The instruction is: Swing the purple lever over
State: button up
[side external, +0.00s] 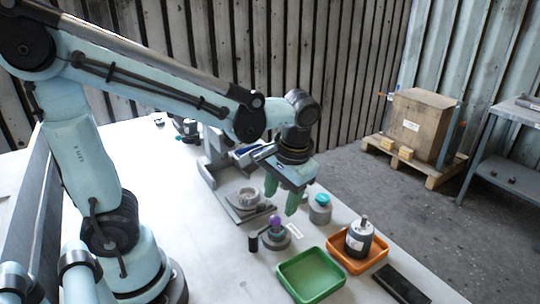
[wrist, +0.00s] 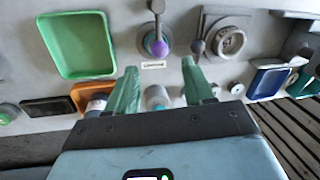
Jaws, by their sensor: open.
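The purple lever (side external: 275,220) has a round purple knob and stands on a round grey base on the white table. In the wrist view the purple knob (wrist: 158,47) is at the top middle, with a small printed label (wrist: 153,64) just in front of it. My gripper (side external: 282,200) has green fingers, spread apart and pointing down, above and behind the lever in the side view. In the wrist view my gripper (wrist: 159,66) has nothing clasped between its fingers, and the purple knob appears beyond the fingertips, apart from them.
A green tray (side external: 311,299) and an orange tray (side external: 331,252) holding a dark-topped cylinder (side external: 359,238) lie to the right. A teal-capped pot (side external: 320,208) is near my fingers. A grey fixture (side external: 225,204) stands behind.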

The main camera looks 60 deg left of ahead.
aim_at(276, 216)
jog(key=shift+s+a+f, duration=0.1)
jog(key=shift+a+f, duration=0.1)
jog(key=shift+f, duration=0.85)
jog(key=shift+a+f, duration=0.2)
jog(key=shift+f, duration=0.8)
jog(key=shift+s+a+f, duration=0.1)
jog(key=shift+a+f, duration=0.1)
jog(key=shift+f, duration=0.85)
grip_shut()
